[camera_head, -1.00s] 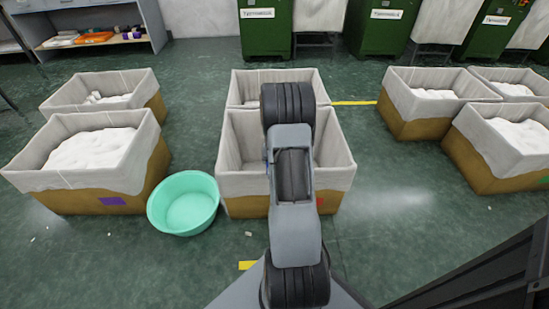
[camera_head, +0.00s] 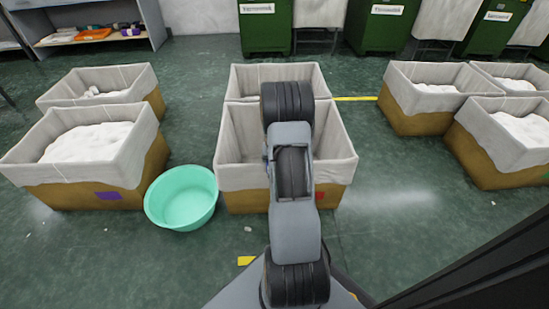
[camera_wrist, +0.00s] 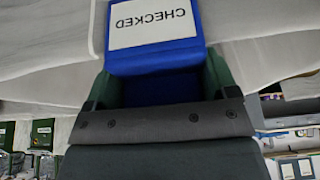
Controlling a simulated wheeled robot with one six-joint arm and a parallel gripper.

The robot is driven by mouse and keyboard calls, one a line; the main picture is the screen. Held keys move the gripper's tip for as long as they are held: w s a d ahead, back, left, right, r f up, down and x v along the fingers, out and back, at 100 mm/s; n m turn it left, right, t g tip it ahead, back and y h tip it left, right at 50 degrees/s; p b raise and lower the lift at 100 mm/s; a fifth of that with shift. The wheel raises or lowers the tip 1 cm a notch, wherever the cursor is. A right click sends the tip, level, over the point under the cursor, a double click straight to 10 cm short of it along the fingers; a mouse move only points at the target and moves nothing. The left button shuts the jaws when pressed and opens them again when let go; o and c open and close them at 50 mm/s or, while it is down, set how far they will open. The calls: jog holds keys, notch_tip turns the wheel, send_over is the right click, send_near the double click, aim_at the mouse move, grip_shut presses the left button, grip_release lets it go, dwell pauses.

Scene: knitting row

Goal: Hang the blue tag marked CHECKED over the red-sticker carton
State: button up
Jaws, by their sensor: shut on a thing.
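The red-sticker carton (camera_head: 240,203) is the near middle one in the head view, brown with a grey-white cloth liner folded over its rim. Its red sticker shows only partly, beside my arm. Its inside looks empty where I can see it. My arm reaches over this carton and hides part of it. My gripper (camera_wrist: 160,88) is shut on the blue tag (camera_wrist: 150,60), whose white label reads CHECKED, upside down in the wrist view. Pale liner cloth lies behind the tag there; I cannot tell whether they touch. The head view hides gripper and tag.
A green basin (camera_head: 182,198) stands on the floor left of the carton. A purple-sticker carton (camera_head: 75,196) with white filling is further left. Another carton (camera_head: 280,72) stands directly behind. More filled cartons stand at right. Green machines (camera_head: 265,30) line the back.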

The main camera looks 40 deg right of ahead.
jog(key=shift+s+a+f, duration=0.15)
jog(key=shift+s+f, duration=0.1)
jog(key=shift+f, duration=0.45)
jog(key=o, duration=0.8)
jog(key=p+v, duration=0.1)
jog(key=v, duration=0.4)
jog(key=p+v, duration=0.2)
jog(key=v, duration=0.3)
jog(key=p+v, duration=0.2)
jog(key=v, duration=0.3)
jog(key=shift+w+d+r, duration=0.15)
jog(key=shift+w+d, duration=0.05)
jog(key=shift+w, duration=0.2)
